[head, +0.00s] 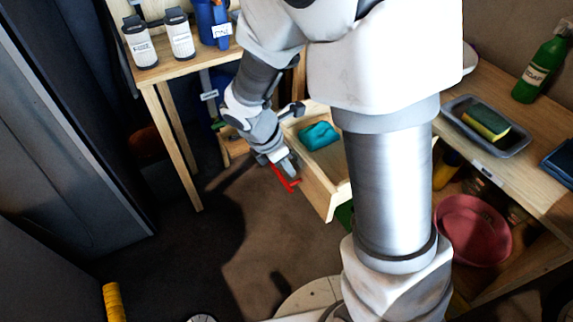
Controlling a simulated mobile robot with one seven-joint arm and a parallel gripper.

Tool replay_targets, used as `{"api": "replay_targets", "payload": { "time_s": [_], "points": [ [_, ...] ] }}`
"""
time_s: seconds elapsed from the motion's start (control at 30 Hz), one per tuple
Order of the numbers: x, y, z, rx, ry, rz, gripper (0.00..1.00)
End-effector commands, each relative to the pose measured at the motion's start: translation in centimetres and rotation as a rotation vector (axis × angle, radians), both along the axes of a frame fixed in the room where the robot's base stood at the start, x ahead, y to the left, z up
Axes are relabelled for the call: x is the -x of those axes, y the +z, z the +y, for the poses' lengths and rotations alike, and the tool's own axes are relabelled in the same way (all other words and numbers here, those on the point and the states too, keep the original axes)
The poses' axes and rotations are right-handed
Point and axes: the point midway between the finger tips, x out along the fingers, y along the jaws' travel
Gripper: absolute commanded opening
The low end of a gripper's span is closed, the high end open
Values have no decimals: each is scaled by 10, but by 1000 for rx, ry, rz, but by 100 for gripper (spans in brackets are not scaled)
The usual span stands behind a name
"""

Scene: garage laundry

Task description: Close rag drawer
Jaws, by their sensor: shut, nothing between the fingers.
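The rag drawer (321,193) is a light wooden drawer, pulled open, with a teal rag (319,136) lying inside. Its red handle (286,179) is on the front, low in the middle of the picture. My gripper (288,168) is shut and empty, close to the red handle and the drawer front. I cannot tell whether it touches the handle. My arm hides the right part of the drawer and much of the unit behind it.
A wooden table (150,75) with two white bottles stands at the upper left. A right bench (545,200) holds a grey tray (487,125) with a sponge and a green bottle (540,68). A red bowl (472,230) sits below. Floor (225,235) left of the drawer is clear.

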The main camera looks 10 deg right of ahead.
Motion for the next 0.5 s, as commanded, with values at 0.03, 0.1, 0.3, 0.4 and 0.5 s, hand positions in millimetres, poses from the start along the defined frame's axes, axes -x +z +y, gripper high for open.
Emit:
{"api": "replay_targets", "payload": {
  "time_s": [0.03, 0.1, 0.3, 0.4, 0.5],
  "points": [
    [0, 0, 0, 0, 0, 0, 0],
    [0, 0, 0, 0, 0, 0, 0],
    [-2, 1, -8, 0, -4, 1, 0],
    [-6, 2, -20, 2, -6, 1, 0],
    [-11, 3, -39, 2, -9, 3, 0]
  ]
}}
